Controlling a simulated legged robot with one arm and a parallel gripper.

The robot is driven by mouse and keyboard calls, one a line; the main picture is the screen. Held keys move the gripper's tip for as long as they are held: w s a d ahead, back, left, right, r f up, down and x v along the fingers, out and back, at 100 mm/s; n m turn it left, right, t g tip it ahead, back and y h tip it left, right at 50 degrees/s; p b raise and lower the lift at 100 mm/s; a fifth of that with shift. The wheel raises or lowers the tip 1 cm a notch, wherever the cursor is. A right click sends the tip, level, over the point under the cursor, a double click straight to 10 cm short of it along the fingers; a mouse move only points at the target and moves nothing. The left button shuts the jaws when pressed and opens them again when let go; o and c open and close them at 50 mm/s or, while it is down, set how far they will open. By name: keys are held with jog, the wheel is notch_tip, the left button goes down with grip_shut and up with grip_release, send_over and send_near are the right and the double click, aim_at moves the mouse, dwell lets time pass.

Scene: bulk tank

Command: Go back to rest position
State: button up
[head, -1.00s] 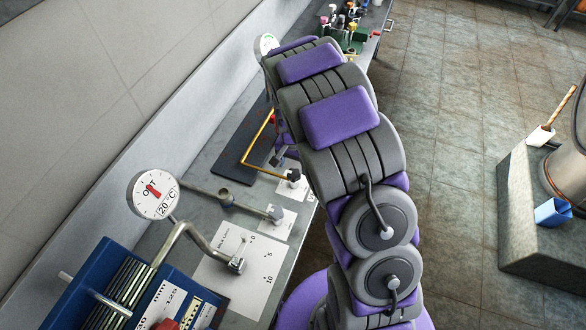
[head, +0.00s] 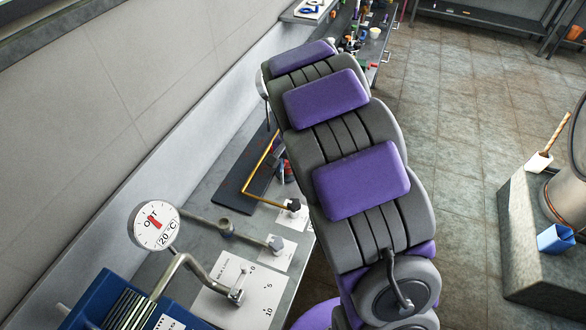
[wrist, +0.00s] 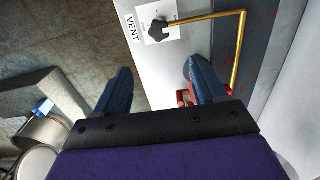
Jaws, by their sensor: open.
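My gripper (wrist: 160,95) shows in the wrist view with its two dark blue fingers spread apart and nothing between them. It hangs above the edge of the grey bench, with the floor to the left. In the head view my purple and grey arm stretches up the middle of the picture and hides the gripper. A yellow bent rod (wrist: 240,50) with a black knob (wrist: 159,29) lies beyond the right finger, next to a VENT label (wrist: 132,28). Small red parts (wrist: 186,97) show behind the right finger.
The bench (head: 215,200) runs along the wall at left, with a dial gauge (head: 155,225), a metal lever (head: 190,268) and a blue rack (head: 105,300). The yellow rod (head: 262,160) stands by a dark mat. A grey block (head: 530,235) with a blue cup (head: 555,239) stands right. The floor between is clear.

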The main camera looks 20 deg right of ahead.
jog(key=shift+s, duration=0.1)
jog(key=s+r+n+g+b, duration=0.1)
jog(key=s+r+n+b, duration=0.1)
jog(key=s, duration=1.5)
jog(key=s+r+n+b, duration=0.3)
jog(key=s+r+n, duration=0.1)
jog(key=s, duration=1.3)
jog(key=shift+r+n+g, duration=0.25)
jog(key=shift+n+g, duration=0.15)
jog(key=shift+n, duration=0.3)
jog(key=shift+a, duration=0.1)
